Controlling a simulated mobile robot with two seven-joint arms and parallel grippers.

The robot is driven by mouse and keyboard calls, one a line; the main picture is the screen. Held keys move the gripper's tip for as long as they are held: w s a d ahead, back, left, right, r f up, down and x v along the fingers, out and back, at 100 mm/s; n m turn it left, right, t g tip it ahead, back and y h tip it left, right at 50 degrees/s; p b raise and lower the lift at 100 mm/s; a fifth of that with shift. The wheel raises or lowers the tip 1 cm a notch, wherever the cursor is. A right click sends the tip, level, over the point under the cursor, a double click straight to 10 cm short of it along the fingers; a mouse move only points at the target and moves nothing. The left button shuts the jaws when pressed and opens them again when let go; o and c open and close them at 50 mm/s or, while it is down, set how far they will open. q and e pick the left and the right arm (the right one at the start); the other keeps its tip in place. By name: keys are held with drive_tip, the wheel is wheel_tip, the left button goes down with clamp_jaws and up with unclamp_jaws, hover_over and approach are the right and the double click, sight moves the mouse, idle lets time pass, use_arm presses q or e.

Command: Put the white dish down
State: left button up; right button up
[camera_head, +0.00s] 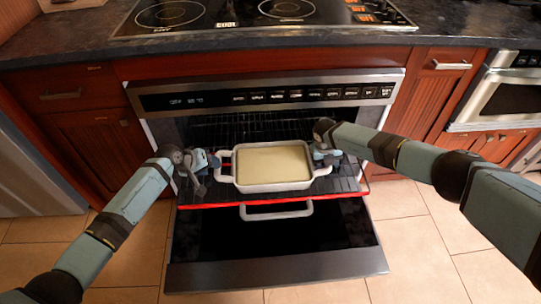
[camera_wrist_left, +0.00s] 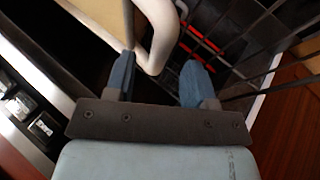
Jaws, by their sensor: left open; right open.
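The white dish (camera_head: 273,187) has a pale yellow filling and a looped handle at each side. It appears upright on the dark oven rack (camera_head: 345,186), which has a red front edge; its exact contact is hard to tell from above. My left gripper (camera_head: 212,160) is open beside the dish's left handle. In the left wrist view, the dish's white handle (camera_wrist_left: 163,38) shows at and just beyond the gap between the open fingers of my left gripper (camera_wrist_left: 160,78). My right gripper (camera_head: 322,157) is open at the dish's right handle; its fingers are partly hidden.
The control panel (camera_head: 270,92) and cooktop (camera_head: 260,14) are above. Wooden cabinets (camera_head: 95,140) flank the oven. Tiled floor (camera_head: 420,240) is clear at the right.

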drive_tip(key=shift+r, duration=0.15)
use_arm(q)
drive_tip(key=v, duration=0.7)
drive_tip(key=shift+a+r, duration=0.15)
drive_tip(key=shift+r, duration=0.05)
use_arm(e)
wheel_tip(320, 180, up, 12)
drive_tip(key=a, duration=0.2)
drive_tip(key=shift+a+f, duration=0.15)
drive_tip(key=shift+f, duration=0.05)
use_arm(q)
drive_tip(key=shift+s+a, duration=0.1)
drive_tip(key=shift+s, duration=0.1)
use_arm(e)
drive_tip(key=shift+s+a+f, duration=0.1)
drive_tip(key=shift+a, duration=0.05)
